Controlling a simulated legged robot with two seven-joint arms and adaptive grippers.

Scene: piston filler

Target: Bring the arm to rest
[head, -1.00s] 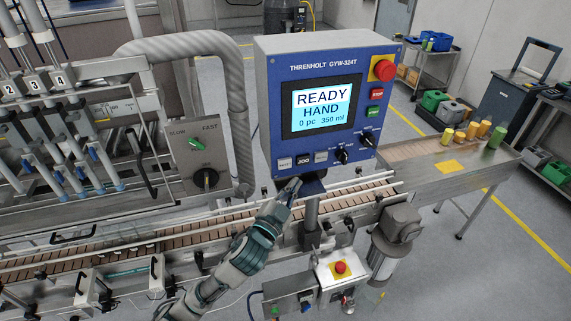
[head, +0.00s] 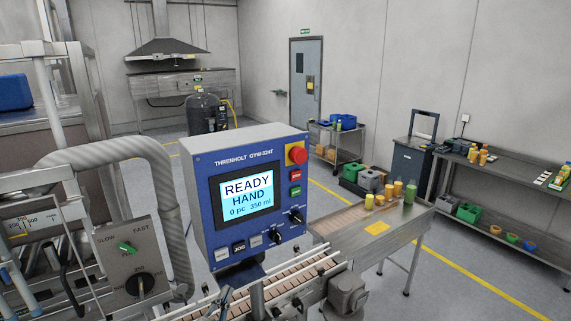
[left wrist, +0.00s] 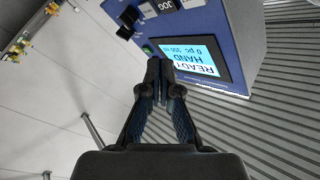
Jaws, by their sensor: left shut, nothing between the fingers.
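The blue control panel (head: 248,192) stands over the conveyor in the head view. Its screen (head: 246,198) reads READY, HAND, 0 pc, 350 ml. My left gripper (head: 224,297) shows only in small part at the bottom of the head view, below the panel's lower edge. In the left wrist view my left gripper (left wrist: 159,72) is shut and empty, its fingertips together. The panel (left wrist: 228,30) and its screen (left wrist: 196,58) are beyond the tips there, seen rotated; I cannot tell the exact gap. My right gripper is not in view.
The conveyor (head: 300,275) runs below the panel to a steel end table (head: 345,233) with yellow and green containers. A thick grey hose (head: 165,190) and a SLOW/FAST control box (head: 133,255) are at left. Open floor (head: 480,285) lies at right.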

